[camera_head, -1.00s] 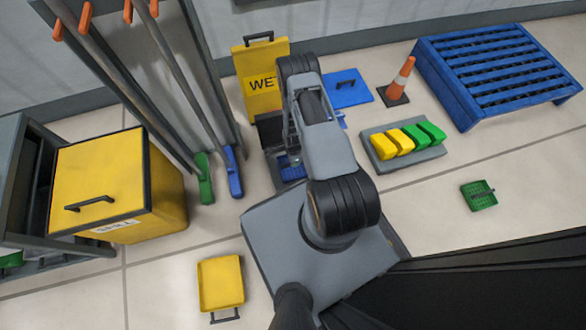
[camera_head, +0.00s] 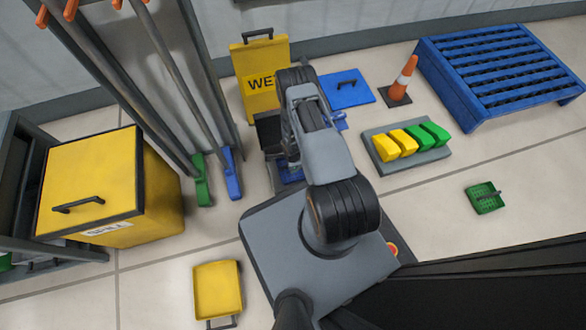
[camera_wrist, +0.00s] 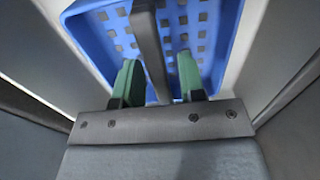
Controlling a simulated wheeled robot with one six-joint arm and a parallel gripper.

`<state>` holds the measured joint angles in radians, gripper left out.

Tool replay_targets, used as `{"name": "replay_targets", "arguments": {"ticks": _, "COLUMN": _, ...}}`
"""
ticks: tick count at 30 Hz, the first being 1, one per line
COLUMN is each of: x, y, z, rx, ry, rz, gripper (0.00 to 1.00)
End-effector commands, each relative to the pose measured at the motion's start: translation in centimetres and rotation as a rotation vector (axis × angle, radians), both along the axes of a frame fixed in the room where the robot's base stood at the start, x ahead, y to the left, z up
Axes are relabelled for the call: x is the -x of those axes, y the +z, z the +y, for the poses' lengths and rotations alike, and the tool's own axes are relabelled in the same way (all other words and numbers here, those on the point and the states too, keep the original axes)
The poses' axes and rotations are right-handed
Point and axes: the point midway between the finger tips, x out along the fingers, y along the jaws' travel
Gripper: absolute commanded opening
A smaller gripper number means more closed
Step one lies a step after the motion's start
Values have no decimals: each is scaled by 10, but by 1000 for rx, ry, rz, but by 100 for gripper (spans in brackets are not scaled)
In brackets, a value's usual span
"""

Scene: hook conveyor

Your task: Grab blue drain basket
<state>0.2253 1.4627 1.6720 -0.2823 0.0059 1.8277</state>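The blue drain basket (camera_wrist: 208,30) fills the top of the wrist view. It has a grid of square holes, a raised rim and a dark bar-like handle (camera_wrist: 148,42). My gripper (camera_wrist: 158,75) has two green-padded fingers, spread apart, one on each side of the handle. Gaps show between the handle and the fingers, so it looks ungripped. In the head view, a small part of the blue basket (camera_head: 291,175) shows below my arm. The arm hides most of it and the fingers.
A green drain basket (camera_head: 484,198) lies at right. A yellow bin (camera_head: 95,185) and leaning brushes stand left.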

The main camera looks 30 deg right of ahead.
Motion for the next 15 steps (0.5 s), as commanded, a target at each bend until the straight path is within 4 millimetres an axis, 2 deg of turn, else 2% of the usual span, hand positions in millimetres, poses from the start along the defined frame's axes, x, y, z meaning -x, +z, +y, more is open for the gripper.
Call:
{"name": "replay_targets", "arguments": {"ticks": 1, "x": 0, "y": 0, "z": 0, "rx": 0, "ry": 0, "rz": 0, "gripper": 32}}
{"name": "replay_targets", "arguments": {"ticks": 11, "x": 0, "y": 0, "z": 0, "rx": 0, "ry": 0, "rz": 1, "gripper": 1}}
{"name": "replay_targets", "arguments": {"ticks": 15, "x": 0, "y": 0, "z": 0, "rx": 0, "ry": 0, "rz": 1, "gripper": 0}}
